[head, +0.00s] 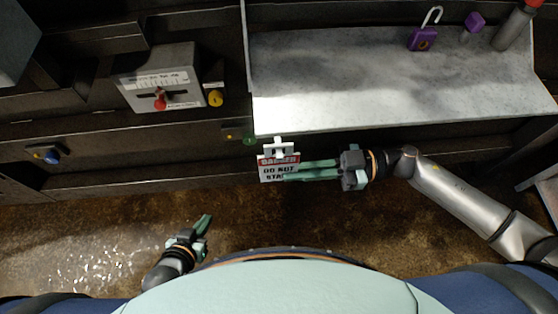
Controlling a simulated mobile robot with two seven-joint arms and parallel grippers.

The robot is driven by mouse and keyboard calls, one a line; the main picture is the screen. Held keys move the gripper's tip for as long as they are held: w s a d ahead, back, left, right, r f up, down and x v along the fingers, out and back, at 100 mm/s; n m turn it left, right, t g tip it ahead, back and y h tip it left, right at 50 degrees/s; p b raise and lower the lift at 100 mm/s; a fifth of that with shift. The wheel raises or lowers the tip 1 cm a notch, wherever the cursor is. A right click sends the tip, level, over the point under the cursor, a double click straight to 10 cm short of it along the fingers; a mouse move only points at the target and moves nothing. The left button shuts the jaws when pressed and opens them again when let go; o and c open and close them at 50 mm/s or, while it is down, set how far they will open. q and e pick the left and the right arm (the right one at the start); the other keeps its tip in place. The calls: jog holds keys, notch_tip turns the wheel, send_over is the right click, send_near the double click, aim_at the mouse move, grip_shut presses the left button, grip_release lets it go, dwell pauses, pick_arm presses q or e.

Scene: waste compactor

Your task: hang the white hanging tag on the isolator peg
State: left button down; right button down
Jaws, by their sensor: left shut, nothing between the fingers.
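The white hanging tag (267,174) has a red band, reads "DANGER DO NOT STA…" and has a white hook part at its top. My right gripper (288,171) reaches it from the right and is shut on it; a finger covers part of the lettering. The tag is in front of the grey worktop's front edge. The isolator (150,82) is a grey box at the upper left, with a red handle (160,102) and a yellow round part (215,98). I cannot make out which part is its peg. My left gripper (208,219) is shut and empty, low over the floor.
The grey worktop (350,80) holds a purple padlock (423,39), a small purple block (473,22) and a red-topped cylinder (514,25). A green button (249,140) and a blue knob (46,155) sit on the dark front. The worktop's middle is clear.

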jog(key=shift+r+p, duration=0.5)
jog(key=shift+p, duration=0.15)
dwell(0.4)
jog(key=s+p, duration=0.4)
jog(key=s, duration=0.3)
jog(key=shift+d, duration=0.15)
dwell(1.0)
jog(key=shift+s, duration=0.1)
dwell(0.6)
